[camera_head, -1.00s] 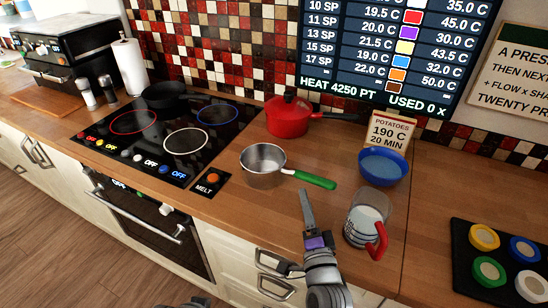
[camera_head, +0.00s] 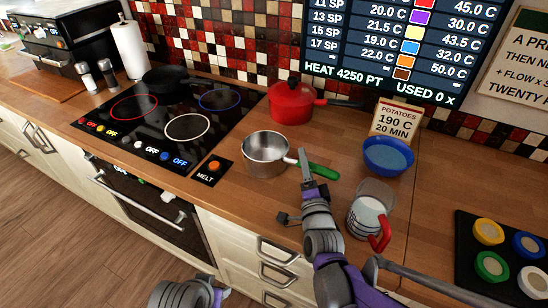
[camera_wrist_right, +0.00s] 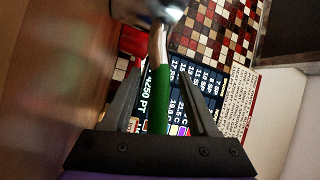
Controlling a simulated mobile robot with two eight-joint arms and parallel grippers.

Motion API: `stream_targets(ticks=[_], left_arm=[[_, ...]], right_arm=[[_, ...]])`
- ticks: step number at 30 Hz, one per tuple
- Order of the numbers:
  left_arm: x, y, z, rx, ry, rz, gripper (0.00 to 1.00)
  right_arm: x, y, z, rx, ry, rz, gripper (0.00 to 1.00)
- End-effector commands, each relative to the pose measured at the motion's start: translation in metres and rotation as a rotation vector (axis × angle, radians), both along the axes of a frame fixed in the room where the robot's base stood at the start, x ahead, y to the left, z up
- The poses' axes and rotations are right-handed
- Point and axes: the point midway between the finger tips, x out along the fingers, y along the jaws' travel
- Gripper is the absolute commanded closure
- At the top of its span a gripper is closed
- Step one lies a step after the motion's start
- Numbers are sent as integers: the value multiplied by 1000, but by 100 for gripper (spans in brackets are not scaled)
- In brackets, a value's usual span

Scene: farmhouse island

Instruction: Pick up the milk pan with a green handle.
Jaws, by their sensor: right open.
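The milk pan (camera_head: 265,153) is a small steel pan with a green handle (camera_head: 323,171). It stands upright on the wooden counter, right of the cooktop, its handle pointing right. My right gripper (camera_head: 310,170) is at the handle in the head view. In the right wrist view the green handle (camera_wrist_right: 163,100) lies between the two spread fingers of the right gripper (camera_wrist_right: 158,72); the pan body is blurred at the top. The jaws are open, and I cannot tell whether a finger touches the handle. My left gripper's fingers do not show.
A red lidded pot (camera_head: 291,102) stands behind the milk pan. A blue bowl (camera_head: 388,157), a potatoes sign (camera_head: 397,118) and a jug with a red handle (camera_head: 371,217) stand to the right. The black cooktop (camera_head: 160,122) is left, with a dark pan (camera_head: 166,80) on it.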

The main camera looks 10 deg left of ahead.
Motion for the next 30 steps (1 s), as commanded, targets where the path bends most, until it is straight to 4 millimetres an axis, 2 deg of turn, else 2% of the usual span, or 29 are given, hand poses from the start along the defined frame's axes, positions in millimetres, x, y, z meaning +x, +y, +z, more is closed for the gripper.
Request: stream_targets(ticks=[2,12,30], left_arm=[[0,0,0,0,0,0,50],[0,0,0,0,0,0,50],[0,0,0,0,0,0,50]], right_arm=[[0,0,0,0,0,0,40],[0,0,0,0,0,0,100],[-1,0,0,0,0,0,100]])
